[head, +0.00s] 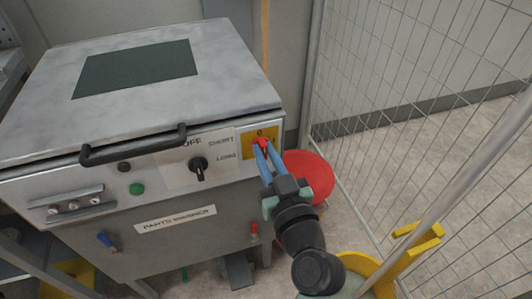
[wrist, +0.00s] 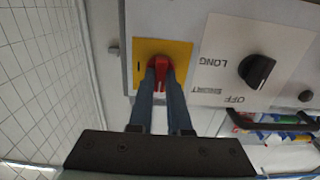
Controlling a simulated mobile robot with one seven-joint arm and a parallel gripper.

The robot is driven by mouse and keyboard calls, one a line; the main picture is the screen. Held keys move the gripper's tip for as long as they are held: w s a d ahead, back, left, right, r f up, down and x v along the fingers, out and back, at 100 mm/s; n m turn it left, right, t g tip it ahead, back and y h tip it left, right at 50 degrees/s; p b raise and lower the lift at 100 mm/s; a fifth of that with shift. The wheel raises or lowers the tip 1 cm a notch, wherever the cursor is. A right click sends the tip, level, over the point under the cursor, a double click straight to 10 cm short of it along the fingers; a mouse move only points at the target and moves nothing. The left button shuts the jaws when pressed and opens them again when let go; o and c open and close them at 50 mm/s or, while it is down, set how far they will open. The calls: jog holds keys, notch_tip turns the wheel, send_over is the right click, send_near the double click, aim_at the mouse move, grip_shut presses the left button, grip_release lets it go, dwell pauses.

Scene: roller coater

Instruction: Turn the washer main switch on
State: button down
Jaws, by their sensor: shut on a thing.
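The main switch is a red rotary knob (head: 262,143) on a yellow plate (head: 247,150) at the right end of the parts washer's front panel. The plate carries a "0" above the knob. My gripper (head: 263,150) reaches it from the front with its two blue fingers. In the wrist view the red knob (wrist: 159,68) sits between the fingertips of my gripper (wrist: 159,78), in front of the yellow plate (wrist: 180,50). The fingers are shut on the knob and hide part of it. The knob's exact angle is hard to read.
A black OFF/SHORT/LONG selector (head: 198,164) is left of the main switch. A black lid handle (head: 133,146) juts out above the panel. A red bucket (head: 312,178) stands right of the washer. A wire mesh fence (head: 420,70) closes off the right side.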

jog(key=shift+m, duration=0.4)
jog(key=m, duration=0.3)
jog(key=shift+d+m+p, duration=0.1)
jog(key=shift+m+p, duration=0.2)
jog(key=shift+p, duration=0.05)
jog(key=m+p, duration=0.1)
jog(key=m, duration=0.3)
jog(key=shift+m, duration=0.3)
jog(key=m+p, duration=0.1)
jog(key=m, duration=0.3)
jog(key=shift+d+m+p, duration=0.1)
jog(key=shift+m+p, duration=0.2)
jog(key=shift+p, duration=0.1)
jog(key=shift+f+m+p, duration=0.15)
jog(key=shift+m+p, duration=0.3)
jog(key=shift+m, duration=0.65)
jog(key=shift+f+m+p, duration=0.1)
jog(key=shift+m+p, duration=0.3)
jog(key=shift+m, duration=0.7)
jog(key=c, duration=0.9)
grip_release()
jog(key=shift+o, duration=0.2)
